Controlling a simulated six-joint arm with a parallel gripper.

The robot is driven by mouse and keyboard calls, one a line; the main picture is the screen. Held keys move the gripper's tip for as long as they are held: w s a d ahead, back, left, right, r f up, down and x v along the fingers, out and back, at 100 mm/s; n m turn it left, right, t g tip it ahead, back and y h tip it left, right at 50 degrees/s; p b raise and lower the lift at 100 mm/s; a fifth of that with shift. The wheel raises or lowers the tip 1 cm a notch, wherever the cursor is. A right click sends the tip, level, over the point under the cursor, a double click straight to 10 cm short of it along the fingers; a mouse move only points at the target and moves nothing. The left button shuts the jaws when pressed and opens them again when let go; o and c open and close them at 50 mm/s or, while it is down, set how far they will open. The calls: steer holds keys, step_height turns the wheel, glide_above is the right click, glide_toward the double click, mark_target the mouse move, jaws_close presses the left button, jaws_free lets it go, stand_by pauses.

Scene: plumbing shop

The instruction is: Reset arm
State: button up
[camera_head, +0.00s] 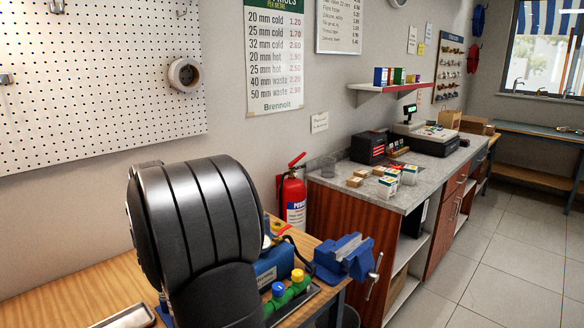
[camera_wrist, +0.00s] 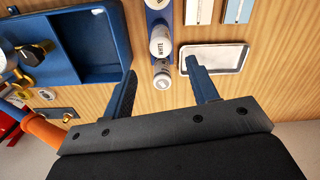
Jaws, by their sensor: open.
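My gripper (camera_wrist: 160,68) shows in the wrist view with its two dark blue fingers spread apart and nothing between them. It is above a wooden bench top (camera_wrist: 140,100). In the head view my dark arm link fills the lower left, and the gripper itself is hidden or out of view.
A blue vise (camera_head: 343,262), green and blue valves (camera_head: 286,291) and a red extinguisher (camera_head: 291,190) stand near my arm. Floor (camera_head: 480,240) is clear at right.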

step_height(320, 180, down, 13)
steer(key=shift+f, duration=0.1)
step_height(320, 180, up, 6)
steer(key=shift+f, duration=0.25)
steer(key=d+r, duration=0.7)
steer(key=d, duration=0.5)
steer(key=w+d+r+m, duration=0.1)
steer(key=w+d+m, duration=0.2)
steer(key=d+m, duration=0.2)
steer(key=w+d+m, duration=0.4)
steer(key=d+m, duration=0.1)
steer(key=d, duration=0.4)
steer(key=shift+w+r+m, duration=0.15)
steer(key=shift+r+m, duration=0.15)
steer(key=shift+r, duration=0.05)
